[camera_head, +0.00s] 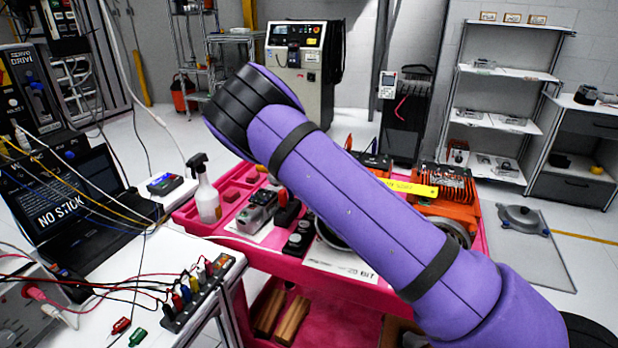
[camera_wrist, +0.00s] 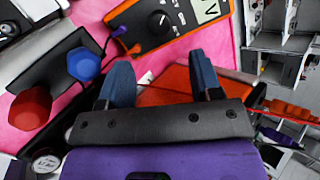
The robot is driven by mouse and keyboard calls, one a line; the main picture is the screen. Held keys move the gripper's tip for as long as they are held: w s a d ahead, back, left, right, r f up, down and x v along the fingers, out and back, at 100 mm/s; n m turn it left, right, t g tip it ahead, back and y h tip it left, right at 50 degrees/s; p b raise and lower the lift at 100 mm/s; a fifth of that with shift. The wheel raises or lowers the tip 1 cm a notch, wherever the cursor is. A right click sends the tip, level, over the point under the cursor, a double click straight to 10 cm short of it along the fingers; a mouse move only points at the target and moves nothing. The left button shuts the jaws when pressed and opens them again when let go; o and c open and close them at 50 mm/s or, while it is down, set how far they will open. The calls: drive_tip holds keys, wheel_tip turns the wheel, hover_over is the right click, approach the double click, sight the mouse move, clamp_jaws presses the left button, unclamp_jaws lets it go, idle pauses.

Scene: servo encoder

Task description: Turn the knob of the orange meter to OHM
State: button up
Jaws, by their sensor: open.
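The orange meter (camera_wrist: 188,38) is at the top of the wrist view, cut off by the frame edge. Its black face carries a round dark knob (camera_wrist: 158,21) with a light centre. Its display (camera_wrist: 207,8) shows a "V". My gripper (camera_wrist: 158,62) is open, with its two dark blue fingers apart and pointing toward the meter's lower edge. The knob appears beyond the fingertips, not between them. I cannot tell the knob's exact setting. In the head view my purple arm hides the gripper, and I cannot make out the meter.
A red knob (camera_wrist: 30,107) and a blue knob (camera_wrist: 84,65) stand left of my fingers. A purple lead (camera_wrist: 127,42) plugs into the meter's left side. The pink cart (camera_head: 300,280) also holds a spray bottle (camera_head: 205,195) and orange finned units (camera_head: 445,183).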

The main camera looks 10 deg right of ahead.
drive_tip(key=x, duration=0.8)
drive_tip(key=shift+w+d+f, duration=0.1)
drive_tip(key=shift+w+f, duration=0.1)
drive_tip(key=shift+w, duration=0.05)
